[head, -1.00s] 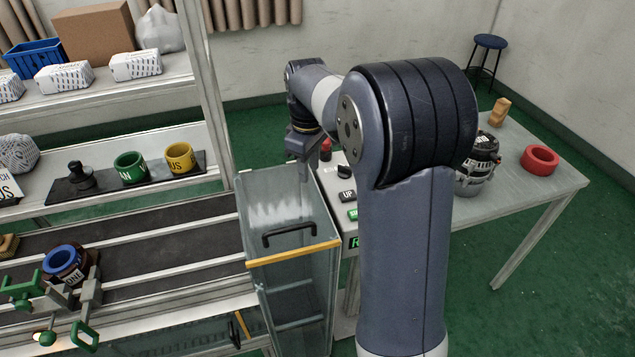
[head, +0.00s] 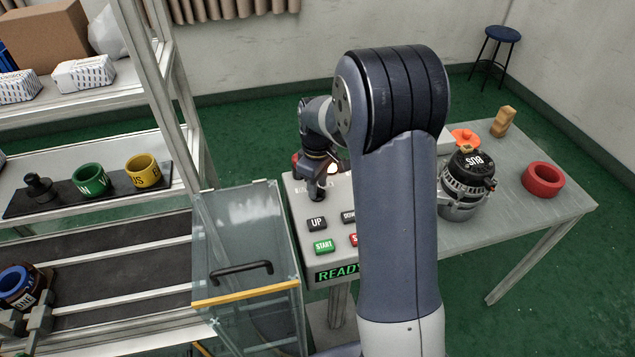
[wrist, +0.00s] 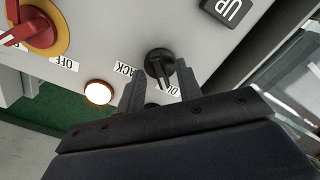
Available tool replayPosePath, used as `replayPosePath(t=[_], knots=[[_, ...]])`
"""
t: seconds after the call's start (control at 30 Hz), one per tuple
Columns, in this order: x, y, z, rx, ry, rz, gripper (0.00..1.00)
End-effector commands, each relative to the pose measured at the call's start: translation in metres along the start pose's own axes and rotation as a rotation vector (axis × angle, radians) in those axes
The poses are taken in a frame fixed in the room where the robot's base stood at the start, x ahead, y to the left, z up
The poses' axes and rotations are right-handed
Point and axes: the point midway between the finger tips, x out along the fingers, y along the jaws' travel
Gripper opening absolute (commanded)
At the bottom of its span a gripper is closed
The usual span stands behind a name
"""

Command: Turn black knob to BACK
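The black knob (wrist: 158,62) is on the grey control panel in the wrist view. Its handle points down between my fingers, toward a label that my right finger partly covers. The label BACK (wrist: 127,70), its first letter hidden, is left of the knob. My gripper (wrist: 161,76) is open, with one finger on each side of the knob; I cannot tell whether either touches it. In the head view my gripper (head: 318,195) is down at the panel and hides the knob.
The panel has an UP button (head: 317,223), a green START button (head: 324,246) and a READY display (head: 337,273). A lit lamp (wrist: 98,93) and a red-yellow switch (wrist: 36,25) are near the knob. A glass guard (head: 240,240) stands left of the panel. An alternator (head: 464,190) is right.

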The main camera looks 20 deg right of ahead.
Motion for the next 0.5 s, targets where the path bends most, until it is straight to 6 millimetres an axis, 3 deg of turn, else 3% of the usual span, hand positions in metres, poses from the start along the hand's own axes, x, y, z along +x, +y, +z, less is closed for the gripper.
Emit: replayPosePath(t=[0.27, 0.5], knots=[[0.002, -0.0001, 0.0001, 0.0, 0.0, 0.0, 0.34], [0.0017, 0.0, 0.0001, 0.0, 0.0, 0.0, 0.15]])
